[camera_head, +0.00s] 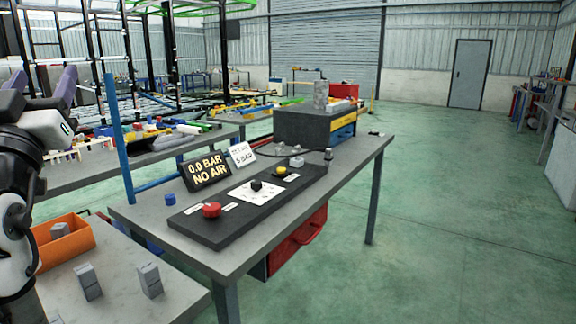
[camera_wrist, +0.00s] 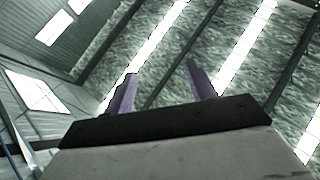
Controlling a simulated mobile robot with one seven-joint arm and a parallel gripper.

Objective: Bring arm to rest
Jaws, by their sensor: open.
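My gripper (camera_wrist: 160,72) points up at the roof in the wrist view. Its two purple fingers stand apart with nothing between them. In the head view my gripper (camera_head: 42,80) is at the left edge, raised above the benches, with my arm below it. The arm is folded upright there and is partly cut off by the picture's edge. The gripper touches nothing that I can see.
A grey table (camera_head: 350,160) bears a dark control panel (camera_head: 235,212) with a red button (camera_head: 211,210) and a "NO AIR" sign (camera_head: 205,171). An orange bin (camera_head: 68,245) and grey blocks lie at lower left. The green floor (camera_head: 470,200) at right is clear.

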